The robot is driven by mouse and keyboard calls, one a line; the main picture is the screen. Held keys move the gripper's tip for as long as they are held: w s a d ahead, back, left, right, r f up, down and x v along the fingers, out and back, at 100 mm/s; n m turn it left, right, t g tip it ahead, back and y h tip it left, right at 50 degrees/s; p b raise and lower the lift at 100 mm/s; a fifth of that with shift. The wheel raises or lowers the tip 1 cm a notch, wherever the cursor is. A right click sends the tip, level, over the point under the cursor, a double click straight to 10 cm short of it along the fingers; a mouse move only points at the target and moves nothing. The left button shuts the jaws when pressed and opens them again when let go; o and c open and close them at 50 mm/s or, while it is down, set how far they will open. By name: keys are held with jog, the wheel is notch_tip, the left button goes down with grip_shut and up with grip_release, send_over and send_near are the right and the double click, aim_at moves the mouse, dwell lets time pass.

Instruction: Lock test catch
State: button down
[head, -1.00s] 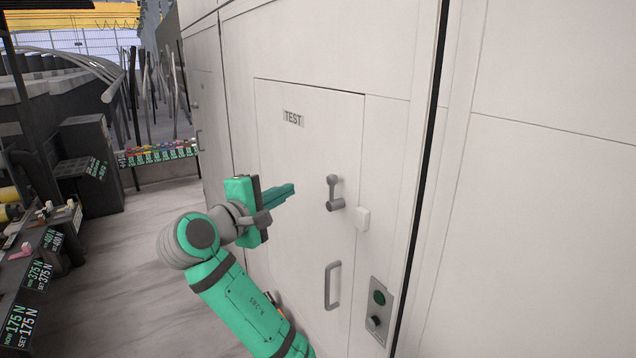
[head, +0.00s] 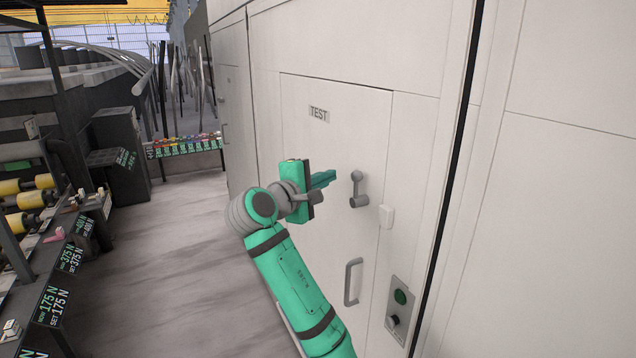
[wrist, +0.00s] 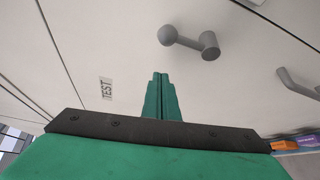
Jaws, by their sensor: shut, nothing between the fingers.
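The white door marked TEST (head: 330,160) is closed flush in the white wall in the head view. Its catch (head: 357,190) is a grey lever with a round knob at the top and a thicker pivot below, standing about upright. The catch also shows in the wrist view (wrist: 188,42), above the fingertips. A small white block (head: 387,217) sits just right of the catch, on the frame. My gripper (head: 330,176) is left of the catch, apart from it, with its green fingers together and empty. The fingers also show in the wrist view (wrist: 160,78), pointing toward the door.
A grey door handle (head: 353,282) is below the catch. A control panel (head: 399,311) with a green button and a black knob is at lower right. A bench with force labels (head: 58,290) stands at left. The floor (head: 180,260) between is clear.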

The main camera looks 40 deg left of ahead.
jog(key=shift+w+d+r, duration=0.1)
jog(key=shift+w+d, duration=0.1)
jog(key=shift+d, duration=0.4)
jog(key=shift+w+d+r, duration=0.1)
jog(key=shift+w+d, duration=0.1)
jog(key=shift+d, duration=0.45)
jog(key=shift+w+d+r, duration=0.1)
jog(key=shift+w+d, duration=0.1)
jog(key=shift+d, duration=0.4)
